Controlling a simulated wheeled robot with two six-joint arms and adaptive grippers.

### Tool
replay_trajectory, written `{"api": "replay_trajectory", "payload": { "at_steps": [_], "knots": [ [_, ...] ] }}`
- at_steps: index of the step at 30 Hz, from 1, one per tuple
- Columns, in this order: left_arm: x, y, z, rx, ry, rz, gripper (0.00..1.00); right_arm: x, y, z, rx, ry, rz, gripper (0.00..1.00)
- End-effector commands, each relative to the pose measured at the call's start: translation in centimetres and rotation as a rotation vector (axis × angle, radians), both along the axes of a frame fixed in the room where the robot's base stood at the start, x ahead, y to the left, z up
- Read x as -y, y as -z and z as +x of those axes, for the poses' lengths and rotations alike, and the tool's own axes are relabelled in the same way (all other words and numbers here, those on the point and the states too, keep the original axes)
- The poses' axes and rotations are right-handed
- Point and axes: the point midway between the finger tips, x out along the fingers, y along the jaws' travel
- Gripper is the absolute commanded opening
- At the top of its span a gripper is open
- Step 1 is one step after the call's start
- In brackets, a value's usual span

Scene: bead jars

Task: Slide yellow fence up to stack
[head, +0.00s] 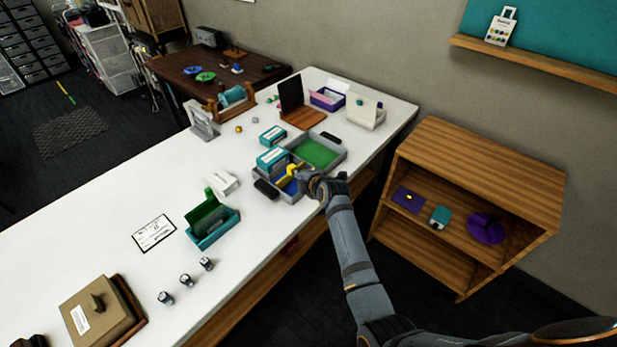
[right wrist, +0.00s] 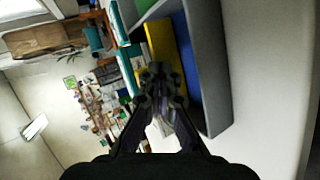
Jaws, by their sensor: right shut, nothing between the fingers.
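The yellow fence (head: 291,170) stands inside a grey tray with a blue floor, beside a teal stack (head: 272,158). In the right wrist view the fence (right wrist: 166,48) is a yellow upright strip between the teal stack (right wrist: 127,52) and the blue tray floor (right wrist: 190,65). My right gripper (head: 303,180) is at the tray's right end, its fingers shut and empty. In the wrist view its fingertips (right wrist: 160,82) overlap the fence's lower end; I cannot tell whether they touch it. The gripper partly hides the fence. My left gripper is not in view.
The grey tray wall (right wrist: 208,70) runs close beside the gripper. A green-floored tray (head: 318,152) adjoins behind, with another teal box (head: 272,135) nearby. A black block (head: 266,189) lies at the tray's left. The white table (head: 110,215) is mostly clear toward the left.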

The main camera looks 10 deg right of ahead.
Motion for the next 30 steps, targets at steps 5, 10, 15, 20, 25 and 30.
{"api": "replay_trajectory", "payload": {
  "at_steps": [5,10,15,20,25,30],
  "knots": [
    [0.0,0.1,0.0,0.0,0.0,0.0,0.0,-0.2,0.0,0.2,0.001,-0.001,0.001,0.0],
    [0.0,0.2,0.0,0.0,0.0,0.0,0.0,-0.4,-0.1,0.4,0.002,-0.001,0.002,0.0],
    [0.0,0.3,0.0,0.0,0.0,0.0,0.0,-0.7,-0.2,0.6,0.003,-0.001,0.004,0.0],
    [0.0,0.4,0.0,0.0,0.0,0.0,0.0,-0.8,-0.4,0.8,0.005,-0.002,0.005,0.0],
    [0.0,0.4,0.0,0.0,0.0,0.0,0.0,-0.9,-0.4,1.0,0.006,-0.002,0.005,0.0],
    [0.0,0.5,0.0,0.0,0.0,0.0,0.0,-1.1,-0.4,1.1,0.006,-0.002,0.005,0.0]
  ]
}}
